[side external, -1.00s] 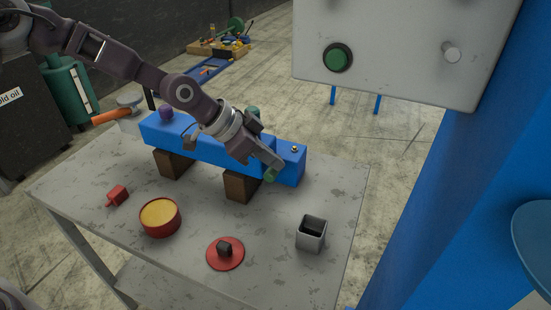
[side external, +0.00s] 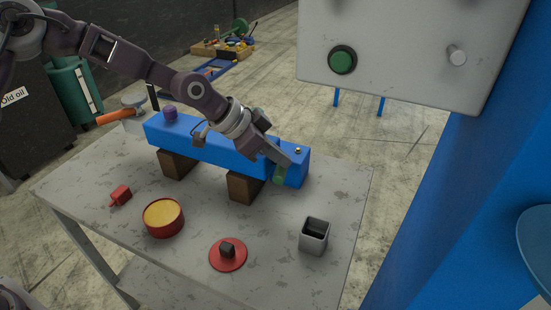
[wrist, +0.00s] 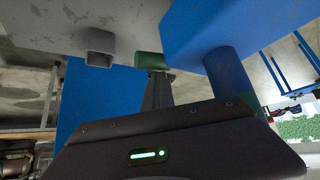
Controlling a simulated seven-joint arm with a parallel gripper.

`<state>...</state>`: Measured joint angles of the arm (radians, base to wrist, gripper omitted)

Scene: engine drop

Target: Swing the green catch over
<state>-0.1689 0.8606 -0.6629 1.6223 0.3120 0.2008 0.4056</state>
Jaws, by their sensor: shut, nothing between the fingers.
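A long blue block (side external: 220,153) rests on two wooden supports on the grey table. The green catch (side external: 278,176) shows as a short green cylinder low at the block's front face, near its right end. It also shows in the wrist view (wrist: 148,60), just beyond my fingertips. My gripper (side external: 283,167) is shut and empty, pointing down in front of the block's right end. Its fingertips are at the catch and look to be touching it, partly covering it. My gripper hides part of the block.
A grey square cup (side external: 315,237), a red disc with a dark knob (side external: 228,256), a red tin (side external: 163,219) and a small red part (side external: 121,195) stand on the table (side external: 195,270). A purple knob (side external: 170,113) tops the block. A grey panel (side external: 410,50) hangs behind.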

